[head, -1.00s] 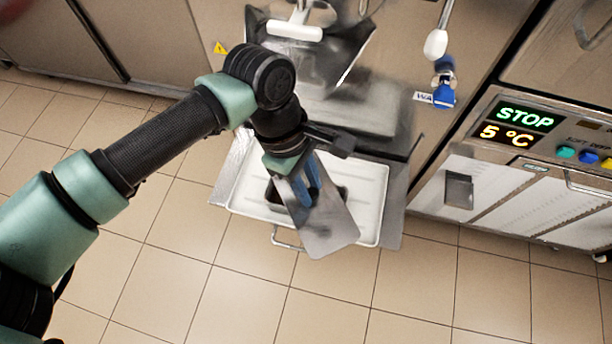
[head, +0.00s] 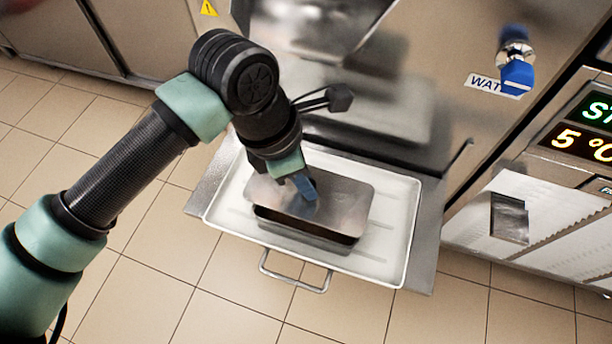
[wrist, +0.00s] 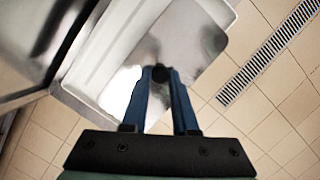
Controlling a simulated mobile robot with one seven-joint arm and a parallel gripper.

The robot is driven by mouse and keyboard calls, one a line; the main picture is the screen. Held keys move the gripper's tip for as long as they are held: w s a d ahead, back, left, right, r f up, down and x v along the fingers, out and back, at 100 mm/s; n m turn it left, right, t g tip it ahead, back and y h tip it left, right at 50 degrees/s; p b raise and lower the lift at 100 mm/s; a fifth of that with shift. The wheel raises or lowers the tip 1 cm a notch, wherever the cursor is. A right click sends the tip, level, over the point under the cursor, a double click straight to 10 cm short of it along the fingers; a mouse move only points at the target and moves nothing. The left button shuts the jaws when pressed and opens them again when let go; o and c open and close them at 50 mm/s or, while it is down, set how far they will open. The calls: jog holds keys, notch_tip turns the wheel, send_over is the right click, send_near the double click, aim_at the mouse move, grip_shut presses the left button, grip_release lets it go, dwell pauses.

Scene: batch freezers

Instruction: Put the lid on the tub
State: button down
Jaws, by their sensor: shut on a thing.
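The lid is a flat, shiny steel plate with rounded corners (head: 346,204). My gripper (head: 306,192) is shut on the small dark knob at the lid's middle, which shows between the blue fingers in the wrist view (wrist: 160,74). The steel tub (head: 290,237) stands in the white tray (head: 400,225). The lid is over the tub and roughly lined up with it, hiding most of its opening. A dark gap shows under the lid's front edge, so the lid looks apart from the rim there. The tub is hidden by the lid in the wrist view.
The tray sits on a steel shelf with a wire handle (head: 296,277) at the front. The steel machine front (head: 425,110) rises behind, with a blue-handled water tap (head: 516,72). A control panel (head: 585,130) is at right. Tiled floor in front is clear.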

notch_tip(320, 180, down, 6)
jog(key=b, duration=0.4)
jog(key=shift+b, duration=0.3)
dwell(0.9)
jog(key=shift+f+b, duration=0.35)
jog(key=shift+b, duration=1.05)
dwell(3.3)
jog(key=c, duration=0.5)
grip_release()
jog(key=o, duration=0.5)
